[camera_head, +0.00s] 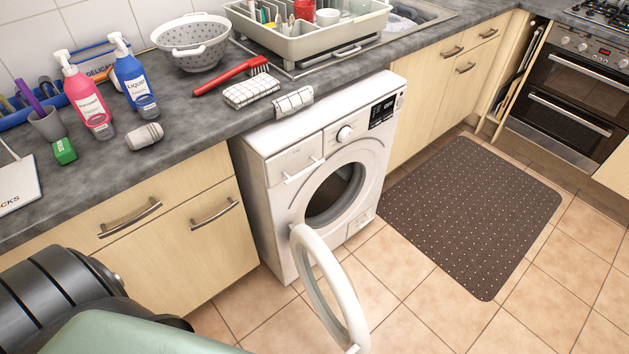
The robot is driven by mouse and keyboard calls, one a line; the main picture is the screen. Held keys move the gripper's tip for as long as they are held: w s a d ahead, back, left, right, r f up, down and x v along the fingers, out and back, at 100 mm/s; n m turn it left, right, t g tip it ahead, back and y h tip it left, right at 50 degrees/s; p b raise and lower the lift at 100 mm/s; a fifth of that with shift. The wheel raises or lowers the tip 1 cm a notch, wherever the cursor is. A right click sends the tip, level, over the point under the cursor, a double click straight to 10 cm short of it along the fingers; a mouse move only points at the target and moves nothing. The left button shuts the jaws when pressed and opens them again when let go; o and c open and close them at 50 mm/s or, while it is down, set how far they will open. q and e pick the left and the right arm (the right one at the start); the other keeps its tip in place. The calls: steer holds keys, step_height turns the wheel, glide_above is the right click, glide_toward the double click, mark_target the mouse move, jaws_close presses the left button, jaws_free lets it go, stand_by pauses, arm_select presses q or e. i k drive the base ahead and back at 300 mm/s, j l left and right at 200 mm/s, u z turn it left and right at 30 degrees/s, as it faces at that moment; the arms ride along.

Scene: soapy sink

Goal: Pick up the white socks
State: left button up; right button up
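A small whitish-grey rolled bundle (146,136) lies on the grey counter, right of the green block and in front of the soap bottles. It looks like rolled-up socks, but I cannot tell for sure. No other thing in view looks clearly like white socks. The washing machine (290,130) stands under the counter with its round door (328,290) swung wide open. The inside of its drum is dark, and I cannot see what it holds. Neither of my grippers is in view.
A pink bottle (88,97), a blue bottle (134,80), a grey cup (47,126) and a green block (63,151) stand near the bundle. A colander (192,45), red brush (232,76) and checked cloth (251,90) lie farther right. A dark mat (470,215) covers floor.

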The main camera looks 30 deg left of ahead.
mark_target(144, 136)
steer(key=k+l+u, duration=0.1)
steer(key=u, duration=0.3)
steer(key=k+u, duration=0.25)
steer(key=u, duration=0.15)
